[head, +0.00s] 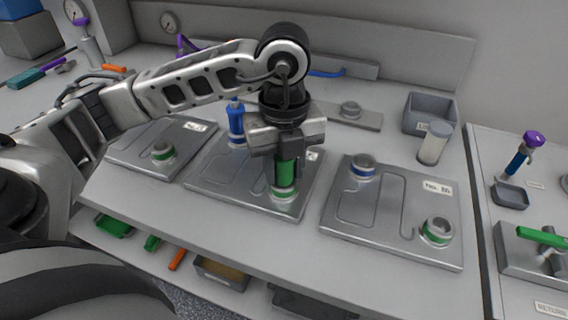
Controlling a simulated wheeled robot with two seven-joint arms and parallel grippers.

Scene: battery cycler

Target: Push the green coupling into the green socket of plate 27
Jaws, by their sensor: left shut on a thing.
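My left gripper (286,150) points down over the middle metal plate (225,181) and is shut on the green coupling (286,173). The coupling is upright, its lower end at the green-ringed socket (284,195) near the plate's front right corner. I cannot tell how deep it sits in the socket. A blue coupling (236,122) stands upright at the back left of the same plate. The middle plate's label (312,156) is partly hidden by the gripper and its number is unreadable. My right gripper is not in view.
The right plate (390,210) has an empty blue-ringed socket (363,166) and an empty green-ringed socket (435,232). The left plate (130,150) has a green-ringed socket (162,151). A grey bin (428,112) and a pale cylinder (434,143) stand behind at the right.

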